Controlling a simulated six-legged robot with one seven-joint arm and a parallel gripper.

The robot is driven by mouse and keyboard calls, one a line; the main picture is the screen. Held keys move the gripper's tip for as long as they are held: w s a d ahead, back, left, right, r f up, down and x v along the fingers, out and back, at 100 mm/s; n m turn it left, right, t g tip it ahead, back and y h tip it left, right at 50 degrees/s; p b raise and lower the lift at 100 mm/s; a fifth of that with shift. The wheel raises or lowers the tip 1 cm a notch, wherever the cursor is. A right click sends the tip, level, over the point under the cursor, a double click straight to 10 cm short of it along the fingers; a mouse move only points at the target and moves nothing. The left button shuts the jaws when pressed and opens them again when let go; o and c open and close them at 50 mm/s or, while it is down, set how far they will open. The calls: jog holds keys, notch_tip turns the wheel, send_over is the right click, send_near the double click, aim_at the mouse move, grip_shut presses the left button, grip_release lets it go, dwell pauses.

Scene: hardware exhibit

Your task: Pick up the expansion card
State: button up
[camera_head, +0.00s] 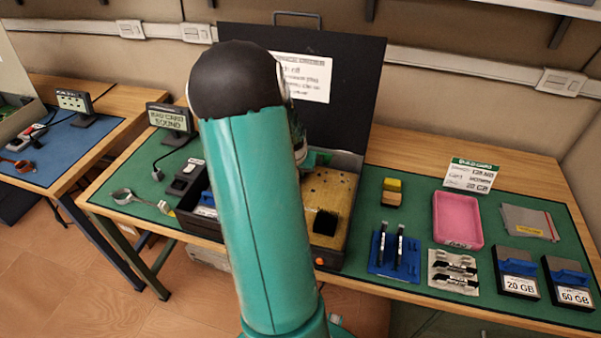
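I cannot make out for sure which thing is the expansion card. Upright dark pieces stand in a blue rack (380,268) on the right part of the green mat. My teal arm fills the middle of the view and hides part of the open black case (345,75) and the bench behind it. A small teal-green piece shows just right of my arm, in front of the case lid; I cannot tell what it is. My gripper's fingers do not show.
Right of the rack are a pink tray (457,219), a foam tray (453,270) with metal parts, grey flat packets (528,222), and drives marked 20 GB (517,272) and 60 GB (570,282). A sign (170,118) stands at left.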

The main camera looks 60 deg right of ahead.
grip_shut()
jog(key=shift+r, duration=0.1)
jog(key=shift+r, duration=0.45)
notch_tip(320, 180, up, 2)
jog(key=shift+r, duration=0.2)
jog(key=a+r, duration=0.9)
jog(key=a, duration=0.5)
jog(key=shift+r, duration=0.3)
jog(key=shift+s, duration=0.15)
